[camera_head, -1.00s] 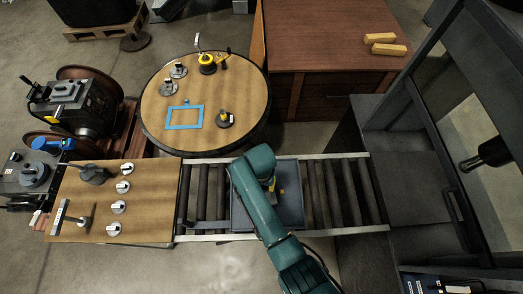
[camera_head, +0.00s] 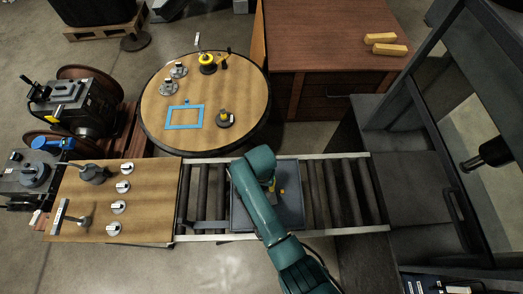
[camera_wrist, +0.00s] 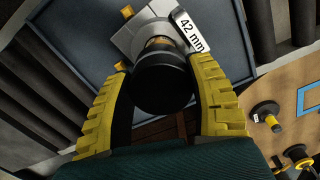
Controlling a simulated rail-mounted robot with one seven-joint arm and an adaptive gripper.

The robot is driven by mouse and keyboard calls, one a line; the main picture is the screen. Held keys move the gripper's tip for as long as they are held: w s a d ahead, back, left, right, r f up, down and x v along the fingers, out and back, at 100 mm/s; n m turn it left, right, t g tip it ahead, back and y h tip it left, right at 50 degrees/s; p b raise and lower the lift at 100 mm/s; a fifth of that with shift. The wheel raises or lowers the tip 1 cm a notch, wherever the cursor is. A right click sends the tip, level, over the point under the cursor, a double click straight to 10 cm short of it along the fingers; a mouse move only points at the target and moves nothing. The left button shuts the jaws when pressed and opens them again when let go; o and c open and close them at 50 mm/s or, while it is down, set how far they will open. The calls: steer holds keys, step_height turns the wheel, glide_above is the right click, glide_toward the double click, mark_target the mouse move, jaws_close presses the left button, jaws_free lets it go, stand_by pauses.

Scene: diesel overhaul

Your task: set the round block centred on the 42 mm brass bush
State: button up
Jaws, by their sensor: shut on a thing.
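The round block (camera_wrist: 163,88) is a black cylinder between the two yellow fingers of my gripper (camera_wrist: 160,72) in the wrist view. The gripper is shut on it. The brass bush (camera_wrist: 158,41) shows just beyond the block, on a grey metal piece (camera_wrist: 128,40) beside a "42 mm" label (camera_wrist: 188,31). The block overlaps the bush in this view; I cannot tell whether they touch or are exactly centred. In the head view my arm hides the block and bush over the blue-grey tray (camera_head: 291,218).
The tray sits on a roller conveyor (camera_head: 325,195). Left of it is a wooden board (camera_head: 150,205) with several grey-and-white pieces. Behind is a round table (camera_head: 245,95) with a blue square outline (camera_head: 184,127) and a black-and-yellow piece (camera_head: 225,119). A dark machine frame stands right.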

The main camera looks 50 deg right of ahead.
steer(key=shift+f+b, duration=0.4)
steer(key=shift+f, duration=0.2)
steer(key=shift+f, duration=0.4)
steer(key=shift+w, duration=0.1)
stand_by(0.3)
steer(key=o, duration=1.1)
steer(key=shift+c, duration=0.2)
steer(key=o, duration=0.4)
steer(key=shift+f, duration=0.15)
step_height(320, 180, up, 9)
steer(key=p, duration=0.8)
steer(key=shift+p, duration=0.35)
